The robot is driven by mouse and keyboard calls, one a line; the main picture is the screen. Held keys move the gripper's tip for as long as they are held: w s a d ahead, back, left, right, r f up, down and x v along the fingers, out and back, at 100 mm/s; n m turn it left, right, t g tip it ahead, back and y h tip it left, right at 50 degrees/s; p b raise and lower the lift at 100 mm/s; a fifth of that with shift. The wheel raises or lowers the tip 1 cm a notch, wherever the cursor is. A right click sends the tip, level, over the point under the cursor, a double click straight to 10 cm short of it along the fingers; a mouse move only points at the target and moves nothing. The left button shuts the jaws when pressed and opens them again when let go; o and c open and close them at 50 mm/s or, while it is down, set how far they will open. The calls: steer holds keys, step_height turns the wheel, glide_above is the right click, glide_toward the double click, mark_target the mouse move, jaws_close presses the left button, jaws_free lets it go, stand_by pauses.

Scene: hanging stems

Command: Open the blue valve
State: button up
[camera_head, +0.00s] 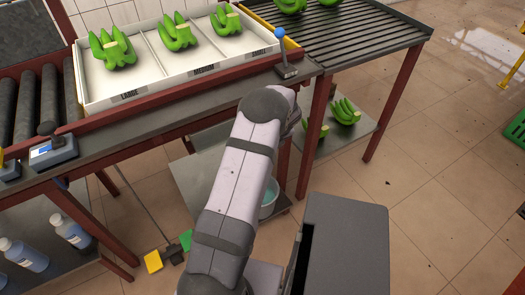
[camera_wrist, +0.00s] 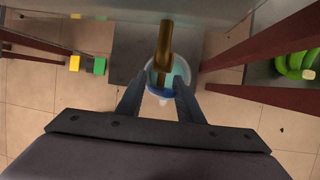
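In the wrist view, a brass pipe (camera_wrist: 165,45) comes down from the top, with a blue part (camera_wrist: 162,91) at its lower end, which looks like the blue valve. My gripper (camera_wrist: 160,82) has its two dark fingers apart, one on each side of the blue part. I cannot tell whether either finger touches it. A pale bucket (camera_wrist: 151,68) with teal liquid is behind and below the pipe. In the head view, my arm hides the gripper, the pipe and the valve. The bucket (camera_head: 269,198) shows partly there, beside my arm.
A lever with a blue knob (camera_head: 281,34) stands on the bench edge, near the white three-part tray (camera_head: 180,88) of bananas. Red table legs (camera_wrist: 265,92) flank the bucket. Green bananas (camera_head: 345,111) lie on a lower shelf. Yellow and green blocks (camera_head: 153,262) are near the floor.

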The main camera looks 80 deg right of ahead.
steer(key=shift+s+a+f, duration=0.1)
steer(key=shift+s, duration=0.05)
steer(key=shift+f, duration=0.1)
jaws_close()
steer(key=shift+p, duration=0.3)
